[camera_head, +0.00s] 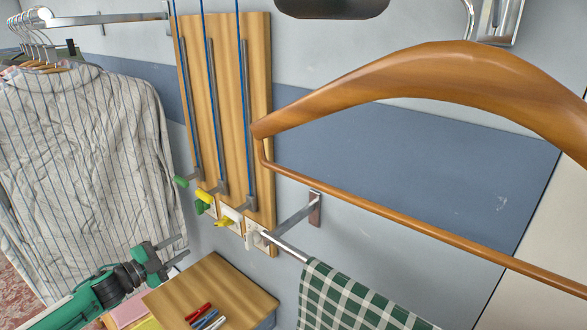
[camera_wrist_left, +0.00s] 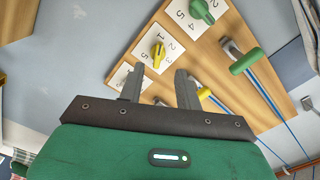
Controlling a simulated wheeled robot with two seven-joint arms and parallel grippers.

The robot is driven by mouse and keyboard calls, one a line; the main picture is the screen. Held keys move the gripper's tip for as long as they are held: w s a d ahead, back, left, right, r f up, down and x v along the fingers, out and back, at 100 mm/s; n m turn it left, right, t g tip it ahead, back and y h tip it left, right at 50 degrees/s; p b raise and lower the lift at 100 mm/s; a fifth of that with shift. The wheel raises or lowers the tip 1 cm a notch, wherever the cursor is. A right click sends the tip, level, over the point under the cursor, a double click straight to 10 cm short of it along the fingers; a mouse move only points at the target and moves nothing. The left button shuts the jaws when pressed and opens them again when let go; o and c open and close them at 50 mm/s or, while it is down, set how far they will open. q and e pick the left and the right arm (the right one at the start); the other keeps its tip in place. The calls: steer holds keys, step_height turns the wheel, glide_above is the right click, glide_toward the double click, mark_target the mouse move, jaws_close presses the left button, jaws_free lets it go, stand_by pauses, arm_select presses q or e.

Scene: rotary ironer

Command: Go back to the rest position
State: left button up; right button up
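My left gripper (camera_head: 180,246) is low at the left in the head view, in front of the striped shirt's lower right edge. Its two dark fingers are apart, with nothing between them. In the left wrist view the open fingers (camera_wrist_left: 157,76) point toward the wooden control board (camera_wrist_left: 130,50), with a yellow knob (camera_wrist_left: 157,54) showing beyond the gap. In the head view the gripper is left of and below the board (camera_head: 225,120) and looks apart from it. My right gripper is not in view.
A large wooden hanger (camera_head: 430,75) fills the right foreground. Striped shirts (camera_head: 85,150) hang at the left. A small wooden table (camera_head: 215,285) with markers stands just right of my left gripper. A green checked cloth (camera_head: 345,300) hangs on a rail (camera_head: 290,250).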

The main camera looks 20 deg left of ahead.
arm_select(q)
steer(key=s+d+f+n+g+y, duration=0.1)
steer(key=s+d+f+n+y, duration=0.1)
steer(key=s+d+f+n, duration=0.1)
steer(key=s+d+f+n+g+y, duration=0.2)
steer(key=s+d+f+n+y, duration=0.1)
steer(key=s+d+f+n, duration=0.1)
steer(key=s+d+f+n+g+y, duration=0.2)
steer(key=s+d+f+n, duration=0.1)
steer(key=s+d+f, duration=0.2)
steer(key=shift+s+d+f+n+y, duration=0.1)
steer(key=shift+d+f+n+y, duration=0.1)
steer(key=shift+d+f, duration=0.5)
steer(key=shift+d+f+n+y, duration=0.2)
steer(key=shift+d+f, duration=0.25)
steer(key=shift+d, duration=0.4)
steer(key=s+d+n+g+h, duration=0.1)
steer(key=s+d+n+g, duration=0.1)
steer(key=s+d+g, duration=0.5)
steer(key=s+d+n+g, duration=0.15)
steer(key=s+d, duration=0.35)
steer(key=s, duration=0.6)
step_height(320, 180, down, 29)
steer(key=s+a+f+g, duration=0.2)
steer(key=s+a+f, duration=0.1)
steer(key=s+f, duration=1.6)
step_height(320, 180, down, 2)
steer(key=shift+s+a+f, duration=0.1)
steer(key=shift+s+a, duration=0.05)
